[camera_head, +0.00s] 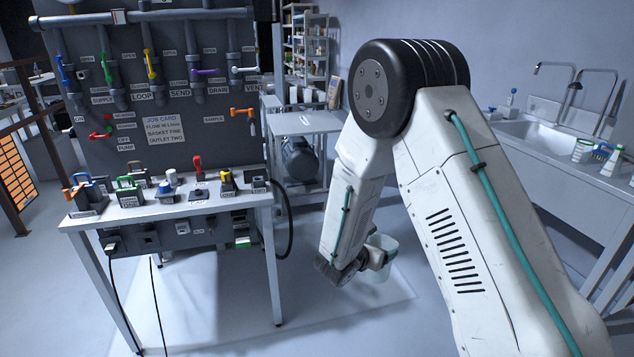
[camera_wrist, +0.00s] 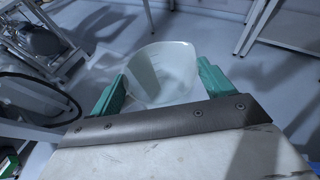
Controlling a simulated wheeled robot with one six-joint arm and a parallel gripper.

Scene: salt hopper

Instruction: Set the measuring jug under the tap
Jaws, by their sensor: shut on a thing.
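My gripper (camera_head: 364,259) is shut on a whitish, translucent measuring jug (camera_head: 384,254). In the head view the jug is held in the air, low over the floor and to the right of the panel bench, roughly upright. In the wrist view the jug (camera_wrist: 162,72) sits between the two green fingers of my gripper (camera_wrist: 163,84), and its open mouth shows. A small tap with an orange handle (camera_head: 243,112) is on the panel beside a "SAMPLE" label. Tall curved taps (camera_head: 598,72) stand over the sink at the right. The jug is well apart from all of them.
The panel bench (camera_head: 140,212) carries several coloured valves and switches. A black hose (camera_head: 288,225) loops off its right side. A small table with a motor (camera_head: 298,158) stands behind. Containers (camera_head: 583,150) are by the sink (camera_head: 530,137). The floor around the jug is clear.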

